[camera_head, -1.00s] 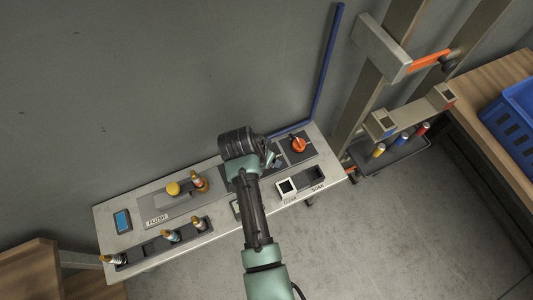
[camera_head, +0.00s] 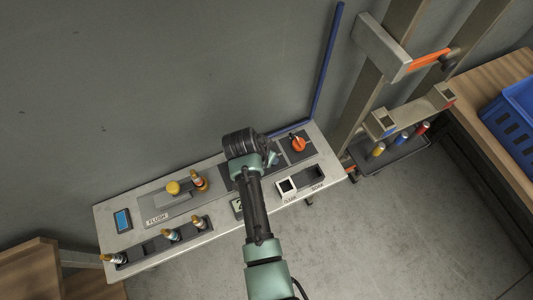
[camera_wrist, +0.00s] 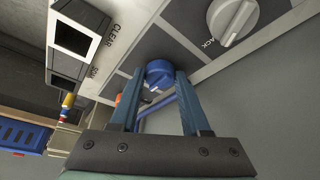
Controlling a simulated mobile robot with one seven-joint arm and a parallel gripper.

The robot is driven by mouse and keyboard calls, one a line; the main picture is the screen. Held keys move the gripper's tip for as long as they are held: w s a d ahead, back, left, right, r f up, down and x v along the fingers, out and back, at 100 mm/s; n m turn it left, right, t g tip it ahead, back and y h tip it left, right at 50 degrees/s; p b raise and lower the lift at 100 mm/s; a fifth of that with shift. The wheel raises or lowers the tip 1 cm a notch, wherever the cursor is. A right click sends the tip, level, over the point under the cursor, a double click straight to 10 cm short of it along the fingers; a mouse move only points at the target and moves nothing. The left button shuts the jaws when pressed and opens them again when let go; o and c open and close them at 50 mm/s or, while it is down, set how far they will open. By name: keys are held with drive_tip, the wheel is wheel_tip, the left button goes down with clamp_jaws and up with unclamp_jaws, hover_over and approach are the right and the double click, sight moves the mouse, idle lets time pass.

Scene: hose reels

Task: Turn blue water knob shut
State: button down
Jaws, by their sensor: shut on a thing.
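The blue water knob (camera_wrist: 158,72) shows in the wrist view, round and set on a dark panel plate. My gripper (camera_wrist: 159,76) has its two blue-grey fingers on either side of the knob and is shut on it. In the head view my gripper and wrist are over the middle right of the panel (camera_head: 108,218).
A grey knob (camera_wrist: 232,18) is close to my fingers in the wrist view. An orange knob (camera_head: 298,144) is right of my wrist. A white square frame (camera_head: 286,188) is in front. A blue pipe (camera_head: 327,62) rises along the wall. Several brass-coloured fittings stand at left.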

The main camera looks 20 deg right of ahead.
drive_tip(key=shift+r+n, duration=0.1)
drive_tip(key=shift+n, duration=0.2)
drive_tip(key=n+p, duration=0.1)
drive_tip(key=n, duration=0.1)
drive_tip(key=n+t+y+p, duration=0.1)
drive_tip(key=shift+s+d+n, duration=0.2)
drive_tip(key=shift+n, duration=0.2)
drive_tip(key=n+y, duration=0.1)
drive_tip(key=n, duration=0.1)
drive_tip(key=n+y, duration=0.1)
drive_tip(key=n, duration=0.1)
drive_tip(key=shift+d+n+t, duration=0.2)
drive_tip(key=shift+n+t, duration=0.1)
drive_tip(key=shift+t, duration=0.1)
drive_tip(key=n+y+b, duration=0.1)
drive_tip(key=n+y, duration=0.1)
drive_tip(key=n, duration=0.3)
drive_tip(key=shift+d, duration=0.2)
drive_tip(key=shift+d+n+g+y+b, duration=0.15)
drive_tip(key=shift+n+y+b, duration=0.3)
drive_tip(key=shift+n, duration=0.45)
drive_tip(key=shift+a+n+g+y+b, duration=0.1)
drive_tip(key=shift+n+g+y+b, duration=0.15)
drive_tip(key=shift+n+b, duration=0.5)
drive_tip(key=shift+n, duration=0.45)
drive_tip(key=shift+c, duration=1.9)
unclamp_jaws()
